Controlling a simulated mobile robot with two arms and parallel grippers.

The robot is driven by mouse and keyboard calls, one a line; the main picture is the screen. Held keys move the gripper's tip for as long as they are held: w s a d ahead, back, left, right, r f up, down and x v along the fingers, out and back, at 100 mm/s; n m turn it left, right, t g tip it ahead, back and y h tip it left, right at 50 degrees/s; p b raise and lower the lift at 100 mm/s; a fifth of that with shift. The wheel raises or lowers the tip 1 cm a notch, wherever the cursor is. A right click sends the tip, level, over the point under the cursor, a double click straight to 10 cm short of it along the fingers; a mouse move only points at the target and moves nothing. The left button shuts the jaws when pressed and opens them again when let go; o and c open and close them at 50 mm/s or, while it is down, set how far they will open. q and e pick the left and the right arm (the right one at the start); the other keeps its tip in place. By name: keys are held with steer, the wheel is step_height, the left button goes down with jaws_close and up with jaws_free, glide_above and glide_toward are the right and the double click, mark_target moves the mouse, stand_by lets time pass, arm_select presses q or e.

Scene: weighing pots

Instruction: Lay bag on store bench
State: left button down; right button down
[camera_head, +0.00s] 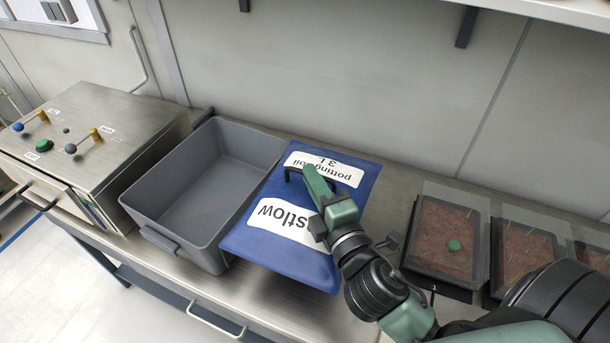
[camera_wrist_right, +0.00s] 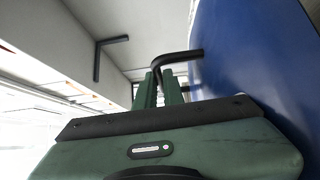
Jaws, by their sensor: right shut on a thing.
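The blue bag (camera_head: 263,243) with white labels reading "potting soil 3 L" is in the middle of the head view, at the bench (camera_head: 398,180) and beside the grey bin. My right gripper (camera_head: 303,172) is shut on the bag's black handle, which also shows between the fingers in the right wrist view (camera_wrist_right: 182,56). The bag's blue side (camera_wrist_right: 245,50) fills the right of that view. Whether the bag touches the bench or hangs just above it, I cannot tell. My left gripper is not in view.
An empty grey bin (camera_head: 218,165) stands directly left of the bag. A metal box with knobs (camera_head: 85,135) is at the far left. Trays of brown soil under clear covers (camera_head: 448,240) stand to the right. A wall rises behind the bench, with a shelf above.

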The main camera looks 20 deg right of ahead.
mark_target(311, 212)
step_height(311, 212, down, 10)
steer(key=b, duration=0.4)
step_height(311, 212, down, 4)
steer(key=shift+f+b, duration=0.15)
steer(key=shift+b, duration=1.05)
steer(key=c, duration=1.6)
jaws_free()
steer(key=shift+f, duration=0.3)
steer(key=shift+c, duration=0.2)
steer(key=shift+o, duration=0.6)
steer(key=shift+s+a, duration=0.1)
steer(key=shift+r, duration=0.15)
